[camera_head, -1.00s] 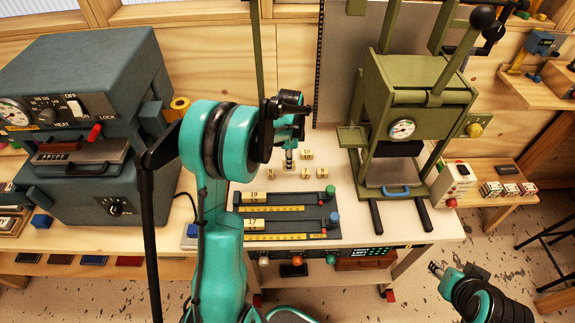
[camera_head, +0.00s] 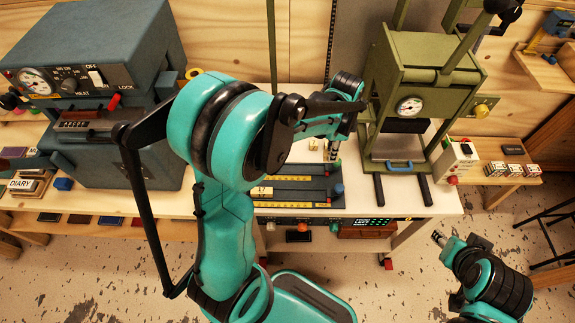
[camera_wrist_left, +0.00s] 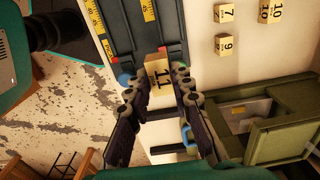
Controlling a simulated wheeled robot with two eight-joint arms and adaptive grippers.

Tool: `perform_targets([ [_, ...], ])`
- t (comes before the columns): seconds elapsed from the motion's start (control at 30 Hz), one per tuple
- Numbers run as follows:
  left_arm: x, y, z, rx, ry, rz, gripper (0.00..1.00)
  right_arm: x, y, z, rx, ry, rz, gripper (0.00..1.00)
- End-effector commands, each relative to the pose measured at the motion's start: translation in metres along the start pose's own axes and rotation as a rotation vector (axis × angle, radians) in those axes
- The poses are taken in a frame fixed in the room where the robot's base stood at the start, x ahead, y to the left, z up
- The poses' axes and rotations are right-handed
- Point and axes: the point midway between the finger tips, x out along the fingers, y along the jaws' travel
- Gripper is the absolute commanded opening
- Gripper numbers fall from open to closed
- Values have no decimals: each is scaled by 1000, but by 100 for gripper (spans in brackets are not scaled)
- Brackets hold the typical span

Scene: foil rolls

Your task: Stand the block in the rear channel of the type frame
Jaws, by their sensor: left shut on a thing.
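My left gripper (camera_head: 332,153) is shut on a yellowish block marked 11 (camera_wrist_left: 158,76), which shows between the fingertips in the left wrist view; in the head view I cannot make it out. The dark type frame (camera_head: 322,184) lies on the table below, with yellow scales along its channels. The gripper is over its right end, near the knobs. A block marked 17 (camera_head: 262,191) sits in the front channel at the left. My arm hides the left part of the rear channel. My right gripper (camera_head: 437,238) is off the table at the right; its fingers are too small to judge.
Loose blocks marked 7 (camera_wrist_left: 225,13) and 9 (camera_wrist_left: 225,45) and a pair marked 10 (camera_wrist_left: 268,10) stand behind the frame. A green press (camera_head: 420,85) stands at the right. A blue-grey heater machine (camera_head: 110,60) stands at the left.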

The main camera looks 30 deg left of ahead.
Motion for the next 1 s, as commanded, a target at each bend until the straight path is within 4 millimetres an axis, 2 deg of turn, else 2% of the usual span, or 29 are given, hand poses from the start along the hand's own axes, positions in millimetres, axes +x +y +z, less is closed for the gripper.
perform_targets([
  [0.03, -1, 13, 2, 3, 0, -1, 4, -1, 0, -1, 0, 0, 0, 40],
  [0.1, 0, 24, 6, 1, 0, -1, 4, -2, 0, -1, 0, 0, 0, 40],
  [0.2, 6, 28, 14, -2, 0, -1, 4, 0, 0, 0, 0, 0, 0, 40],
  [0.63, 64, -19, 94, -5, 0, -1, 4, 24, 0, 17, 0, 0, 0, 40],
  [0.87, 74, -28, 108, 0, 0, -1, 4, 27, 0, 19, 0, 0, 0, 40],
  [1.0, 91, -28, 108, 1, 0, -1, 4, 34, 0, 24, 0, 0, 0, 40],
])
